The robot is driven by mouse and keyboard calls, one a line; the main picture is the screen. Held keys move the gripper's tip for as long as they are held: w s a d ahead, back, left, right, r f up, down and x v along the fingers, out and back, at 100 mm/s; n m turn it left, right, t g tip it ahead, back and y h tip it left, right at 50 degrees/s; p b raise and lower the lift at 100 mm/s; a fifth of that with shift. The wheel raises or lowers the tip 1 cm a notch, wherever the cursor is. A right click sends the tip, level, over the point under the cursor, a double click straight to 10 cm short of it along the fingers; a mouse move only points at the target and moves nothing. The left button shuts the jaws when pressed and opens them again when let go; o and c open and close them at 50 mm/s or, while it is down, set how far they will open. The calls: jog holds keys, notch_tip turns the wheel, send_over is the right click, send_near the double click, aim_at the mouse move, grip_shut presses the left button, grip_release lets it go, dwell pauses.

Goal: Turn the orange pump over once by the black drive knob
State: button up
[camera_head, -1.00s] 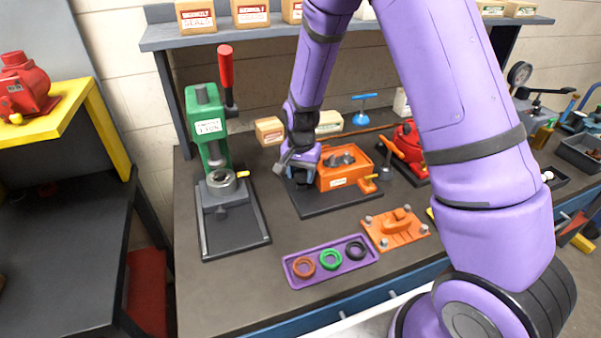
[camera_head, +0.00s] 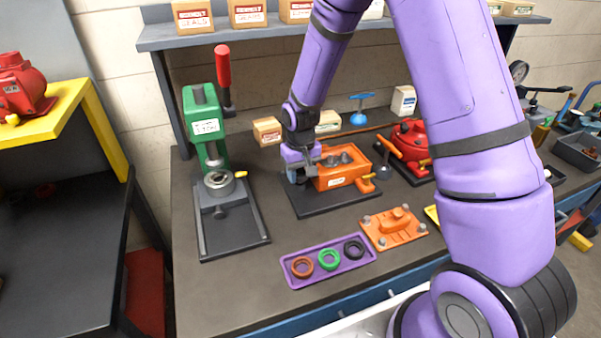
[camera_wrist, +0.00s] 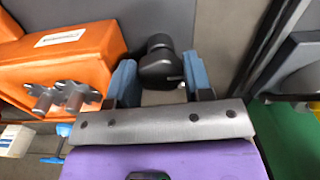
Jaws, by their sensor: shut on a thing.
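The orange pump (camera_head: 345,172) sits on a dark base plate at the middle of the bench, with its top open and grey gears showing. In the wrist view the pump (camera_wrist: 70,60) is at the left, with two grey gears (camera_wrist: 60,95) in it. My gripper (camera_head: 310,180) is at the pump's left end. In the wrist view the black drive knob (camera_wrist: 157,68) lies between the blue fingers of my gripper (camera_wrist: 159,76), which is shut on it. In the head view the knob is hidden behind my gripper.
An orange cover plate with bolts (camera_head: 394,229) lies in front of the pump. A purple tray (camera_head: 298,283) holds three rings. A green press (camera_head: 206,118) stands to the left and a red pump (camera_head: 411,138) to the right. Small boxes (camera_head: 267,131) stand behind.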

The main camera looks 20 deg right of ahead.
aim_at(301, 174)
jog(key=shift+w+n, duration=0.1)
jog(key=shift+n, duration=0.2)
jog(key=o, duration=0.6)
jog(key=shift+o, duration=0.2)
jog(key=shift+r, duration=0.1)
notch_tip(301, 174, up, 11)
jog(key=shift+f, duration=0.2)
